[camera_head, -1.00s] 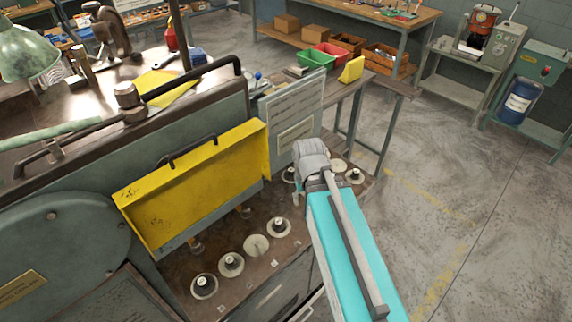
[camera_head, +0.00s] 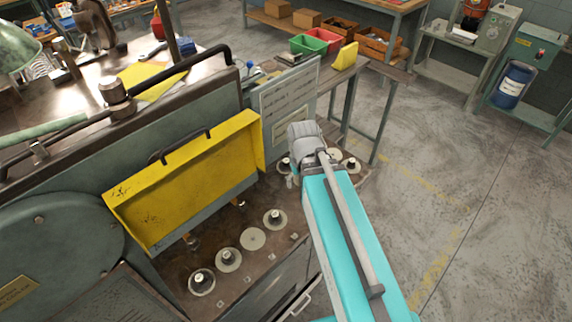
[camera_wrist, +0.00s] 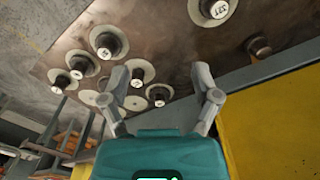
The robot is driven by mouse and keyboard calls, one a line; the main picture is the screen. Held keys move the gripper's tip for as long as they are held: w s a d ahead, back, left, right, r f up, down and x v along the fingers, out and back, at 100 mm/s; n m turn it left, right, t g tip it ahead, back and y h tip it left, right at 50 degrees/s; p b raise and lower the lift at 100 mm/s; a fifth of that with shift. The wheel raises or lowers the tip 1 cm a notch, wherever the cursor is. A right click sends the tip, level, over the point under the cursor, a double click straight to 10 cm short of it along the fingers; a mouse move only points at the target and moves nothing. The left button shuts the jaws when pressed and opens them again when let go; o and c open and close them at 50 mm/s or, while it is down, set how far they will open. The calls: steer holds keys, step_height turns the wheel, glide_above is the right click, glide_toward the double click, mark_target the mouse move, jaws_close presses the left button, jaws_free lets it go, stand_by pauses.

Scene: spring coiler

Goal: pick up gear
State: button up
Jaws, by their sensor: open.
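Several gears, pale round discs, most with dark hubs, sit on the brown machine top. In the head view the front row includes one gear (camera_head: 202,282), another (camera_head: 228,259), a flat disc (camera_head: 253,239) and a gear (camera_head: 275,219). More sit around my gripper, such as a gear (camera_head: 351,166) at its right. In the wrist view my gripper (camera_wrist: 160,76) is open and empty, its fingers apart. A gear (camera_wrist: 158,95) and another (camera_wrist: 138,75) show between or beyond the fingers. Others spread up and left, including one (camera_wrist: 109,42). My arm hides part of the far group.
A yellow guard panel (camera_head: 190,180) stands behind the front row and also shows in the wrist view (camera_wrist: 265,130). A grey plate (camera_head: 290,100) stands upright behind my gripper. Open floor (camera_head: 455,190) lies to the right.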

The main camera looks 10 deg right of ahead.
steer(key=w+n, duration=0.2)
steer(key=n, duration=2.5)
glide_above(286, 160)
steer(key=shift+s+d+r+p, duration=0.1)
steer(key=shift+r+p, duration=0.35)
steer(key=shift+f, duration=0.1)
step_height(286, 160, down, 8)
steer(key=b, duration=0.8)
steer(key=shift+f+b, duration=0.25)
steer(key=shift+b, duration=0.1)
steer(key=shift+f+b, duration=2.6)
